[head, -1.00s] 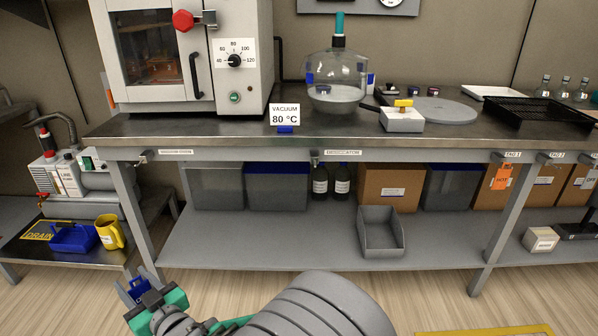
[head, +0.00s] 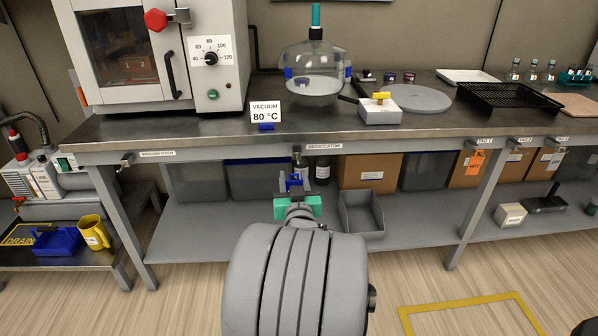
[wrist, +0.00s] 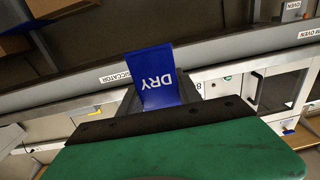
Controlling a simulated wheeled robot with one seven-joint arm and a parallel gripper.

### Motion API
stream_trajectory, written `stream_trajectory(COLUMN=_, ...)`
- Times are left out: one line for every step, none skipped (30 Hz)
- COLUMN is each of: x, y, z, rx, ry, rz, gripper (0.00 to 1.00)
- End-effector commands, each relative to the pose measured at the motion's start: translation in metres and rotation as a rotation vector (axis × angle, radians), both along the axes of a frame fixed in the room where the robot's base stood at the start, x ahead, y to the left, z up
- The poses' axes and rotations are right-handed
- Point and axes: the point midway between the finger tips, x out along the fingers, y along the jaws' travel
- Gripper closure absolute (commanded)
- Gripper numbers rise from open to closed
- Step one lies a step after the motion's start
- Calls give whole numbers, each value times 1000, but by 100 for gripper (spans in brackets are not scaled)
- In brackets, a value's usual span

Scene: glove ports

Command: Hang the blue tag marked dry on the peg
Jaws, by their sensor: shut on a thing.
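My gripper (head: 295,190) is shut on the blue tag (wrist: 158,78), which is marked DRY; the lettering appears upside down in the wrist view. In the head view the blue tag (head: 293,182) shows small between the jaws, below the bench's front edge. A small grey peg (head: 297,151) shows just above it, left of the DESICCATOR label (head: 324,146). I cannot tell whether the tag touches this peg. In the wrist view the DESICCATOR label (wrist: 115,77) is beside the tag, and the tag may hide the peg.
Another peg (head: 127,158) is by the vacuum oven label. An orange tag (head: 475,162) hangs under TAG 1 at the right. The bench (head: 220,131) carries an oven and a glass desiccator (head: 315,75). Boxes, bottles and a grey bin (head: 362,215) fill the shelf below.

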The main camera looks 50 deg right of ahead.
Motion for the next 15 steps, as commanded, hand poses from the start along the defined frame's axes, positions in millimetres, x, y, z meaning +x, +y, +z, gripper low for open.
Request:
stream_trajectory(x=-8, y=-7, z=3, rx=-1, ry=0, rz=-18, gripper=97)
stream_trajectory(x=-10, y=-9, z=4, rx=-2, ry=1, rz=-23, gripper=97)
stream_trajectory(x=-13, y=-12, z=5, rx=-3, ry=1, rz=-29, gripper=97)
stream_trajectory(x=-13, y=-13, z=5, rx=-3, ry=1, rz=-30, gripper=97)
stream_trajectory(x=-13, y=-14, z=5, rx=-4, ry=1, rz=-31, gripper=97)
stream_trajectory(x=-12, y=-15, z=5, rx=-5, ry=1, rz=-30, gripper=97)
stream_trajectory(x=-11, y=-15, z=5, rx=-4, ry=0, rz=-30, gripper=97)
stream_trajectory(x=-10, y=-16, z=5, rx=-3, ry=1, rz=-29, gripper=97)
stream_trajectory(x=-8, y=-18, z=4, rx=-2, ry=0, rz=-29, gripper=97)
stream_trajectory(x=-7, y=-19, z=4, rx=-2, ry=0, rz=-28, gripper=97)
stream_trajectory(x=-5, y=-20, z=4, rx=-3, ry=-1, rz=-28, gripper=97)
stream_trajectory(x=-3, y=-22, z=4, rx=-3, ry=-1, rz=-28, gripper=97)
stream_trajectory(x=-2, y=-24, z=4, rx=-2, ry=0, rz=-28, gripper=97)
stream_trajectory(x=-1, y=-25, z=4, rx=-3, ry=1, rz=-28, gripper=97)
stream_trajectory(x=1, y=-28, z=3, rx=-3, ry=1, rz=-29, gripper=97)
